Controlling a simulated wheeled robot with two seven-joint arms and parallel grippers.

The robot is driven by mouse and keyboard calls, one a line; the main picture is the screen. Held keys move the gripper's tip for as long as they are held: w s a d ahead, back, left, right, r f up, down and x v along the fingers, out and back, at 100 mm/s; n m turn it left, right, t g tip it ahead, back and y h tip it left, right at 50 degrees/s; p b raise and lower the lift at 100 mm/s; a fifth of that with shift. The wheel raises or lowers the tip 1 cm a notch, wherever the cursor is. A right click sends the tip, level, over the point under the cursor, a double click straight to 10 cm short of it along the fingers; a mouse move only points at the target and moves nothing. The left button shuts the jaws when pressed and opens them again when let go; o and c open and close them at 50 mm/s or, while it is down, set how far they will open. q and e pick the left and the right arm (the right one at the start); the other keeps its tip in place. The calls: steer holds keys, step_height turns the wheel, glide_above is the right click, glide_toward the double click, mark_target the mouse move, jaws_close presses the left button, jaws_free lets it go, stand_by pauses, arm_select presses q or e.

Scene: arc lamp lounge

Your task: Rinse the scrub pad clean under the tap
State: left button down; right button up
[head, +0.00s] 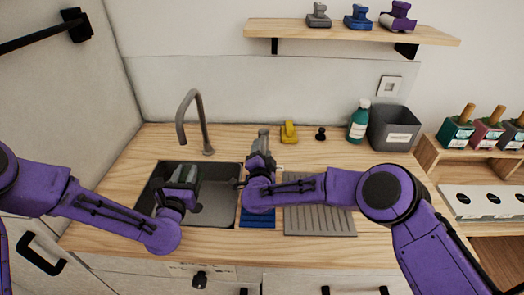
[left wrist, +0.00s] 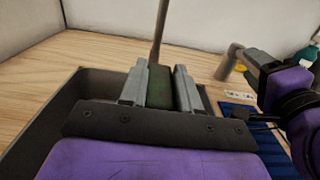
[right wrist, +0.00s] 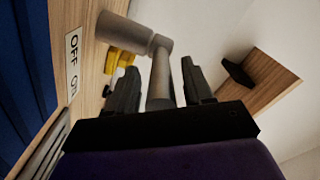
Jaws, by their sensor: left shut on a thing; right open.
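The dark green scrub pad (left wrist: 159,88) is pinched between the fingers of my left gripper (left wrist: 159,92), as the left wrist view shows. In the head view my left gripper (head: 184,174) is over the dark sink (head: 225,207), in front of the grey tap spout (head: 187,109). No water shows at the spout. My right gripper (head: 261,160) is open at the grey tap lever (head: 263,134), right of the sink. In the right wrist view the lever's stem (right wrist: 160,78) lies between the open fingers. An OFF/ON label (right wrist: 72,55) is beside it, partly cut off.
A ribbed grey drainer (head: 320,221) and a blue mat (head: 257,218) lie right of the sink. A yellow object (head: 289,132), a black knob (head: 321,134), a green bottle (head: 358,121) and a grey bin (head: 393,128) stand behind. A wooden shelf (head: 350,33) is above.

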steer(key=shift+w, duration=0.2)
jaws_close()
steer(key=shift+d+n+y, duration=0.45)
steer(key=shift+n+y, duration=0.1)
steer(key=shift+y, duration=0.3)
steer(key=shift+d+n+y, duration=0.45)
steer(key=shift+n+y, duration=0.1)
steer(key=shift+y, duration=0.3)
jaws_free()
steer(key=shift+s, duration=0.1)
